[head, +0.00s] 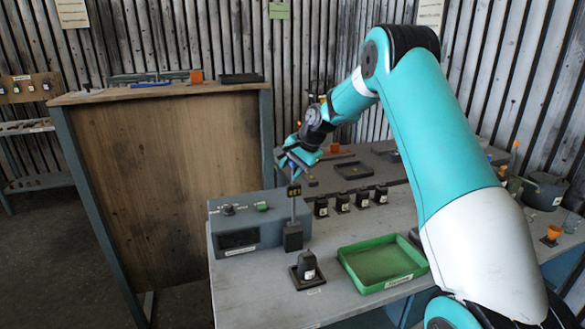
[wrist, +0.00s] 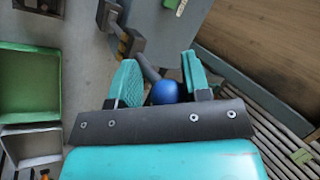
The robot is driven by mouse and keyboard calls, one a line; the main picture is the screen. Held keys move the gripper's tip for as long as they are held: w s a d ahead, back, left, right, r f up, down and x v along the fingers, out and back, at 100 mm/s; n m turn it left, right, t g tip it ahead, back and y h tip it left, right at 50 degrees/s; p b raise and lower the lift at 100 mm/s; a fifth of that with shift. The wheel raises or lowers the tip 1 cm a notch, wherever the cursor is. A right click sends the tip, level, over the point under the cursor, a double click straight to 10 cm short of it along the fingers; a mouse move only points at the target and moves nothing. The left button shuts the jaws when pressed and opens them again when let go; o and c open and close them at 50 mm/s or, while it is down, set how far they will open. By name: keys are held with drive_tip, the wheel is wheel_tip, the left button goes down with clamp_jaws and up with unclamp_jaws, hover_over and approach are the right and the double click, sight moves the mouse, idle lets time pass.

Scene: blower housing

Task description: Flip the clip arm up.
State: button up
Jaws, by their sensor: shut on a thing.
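The clip stands on a dark upright post (head: 293,220), with a yellow-marked block (head: 293,190) at its top. In the wrist view the block (wrist: 130,42) is at upper centre. The clip arm is a dark rod (wrist: 149,70) running from near this block to a round blue knob (wrist: 165,92). My gripper (wrist: 160,78) has its teal fingers on either side of the arm's knob end and is shut on it. In the head view my gripper (head: 299,162) is just above the post top; the rod is hard to make out there.
A grey box (head: 245,230) with a dark panel stands left of the post. A green tray (head: 385,263) lies to the right, with several small dark labelled blocks behind it. A black part on a square base (head: 307,270) sits in front. A wooden panel (head: 170,180) rises behind left.

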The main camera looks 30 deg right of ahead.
drive_tip(key=shift+w+d, duration=0.15)
drive_tip(key=shift+w, duration=0.05)
drive_tip(key=o, duration=1)
drive_tip(key=shift+w, duration=0.1)
drive_tip(key=shift+o, duration=0.2)
drive_tip(key=shift+f, duration=0.1)
drive_tip(key=b+v, duration=0.3)
drive_tip(key=v, duration=1.4)
drive_tip(key=shift+r, duration=0.25)
drive_tip(key=shift+a, duration=0.25)
